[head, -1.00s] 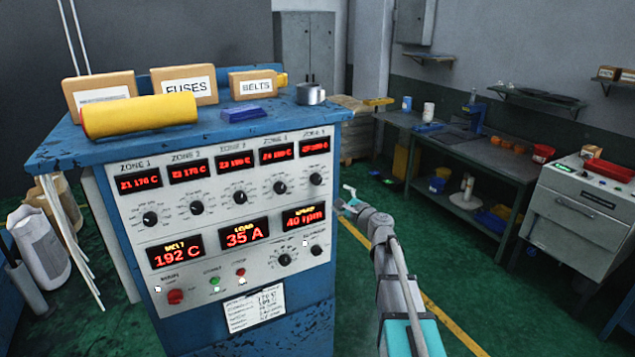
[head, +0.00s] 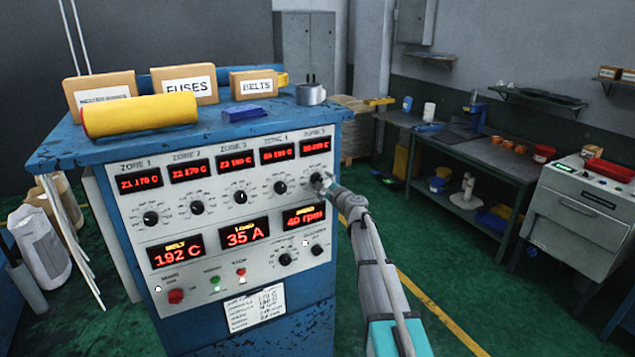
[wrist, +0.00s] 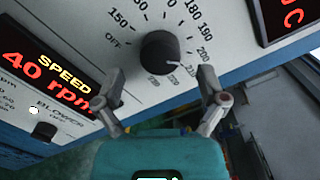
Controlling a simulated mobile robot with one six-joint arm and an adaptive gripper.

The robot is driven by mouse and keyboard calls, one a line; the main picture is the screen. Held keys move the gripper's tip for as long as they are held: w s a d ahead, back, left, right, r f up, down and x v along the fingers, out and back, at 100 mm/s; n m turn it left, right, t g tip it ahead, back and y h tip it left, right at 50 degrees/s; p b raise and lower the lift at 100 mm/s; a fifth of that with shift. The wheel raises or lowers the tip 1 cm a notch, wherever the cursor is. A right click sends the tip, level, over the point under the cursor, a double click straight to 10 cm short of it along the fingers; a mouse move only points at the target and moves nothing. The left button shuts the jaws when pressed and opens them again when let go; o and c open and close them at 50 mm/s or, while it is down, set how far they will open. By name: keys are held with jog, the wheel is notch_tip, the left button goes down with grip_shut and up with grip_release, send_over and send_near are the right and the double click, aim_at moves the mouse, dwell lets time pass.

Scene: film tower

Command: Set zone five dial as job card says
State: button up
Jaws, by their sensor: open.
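The zone five dial (head: 316,178) is a black round knob at the upper right of the control panel. In the wrist view the dial (wrist: 160,52) is large, with a small white mark at its lower right, towards about 210. Its scale shows OFF, 150 and up past 200. My gripper (head: 326,184) is at the dial. In the wrist view my gripper (wrist: 163,78) is open, its two fingertips on either side of the knob's lower part; contact cannot be told. The job card (head: 255,308) is on the cabinet front below the panel; its writing is too small to read.
The zone five display (head: 315,145) is lit above the dial, its digits blurred. The zone four dial (head: 280,187) is close on the left. The speed display (wrist: 50,75) and blower knob (wrist: 44,131) lie below. A workbench (head: 500,155) stands at the right.

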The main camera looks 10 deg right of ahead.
jog(key=shift+x, duration=1.4)
jog(key=shift+d, duration=0.1)
jog(key=c, duration=1.1)
jog(key=shift+a, duration=0.3)
jog(key=shift+c, duration=0.3)
jog(key=shift+d, duration=0.2)
jog(key=shift+n, duration=0.4)
jog(key=shift+n+p, duration=0.35)
jog(key=shift+n, duration=2.15)
jog(key=shift+d, duration=0.1)
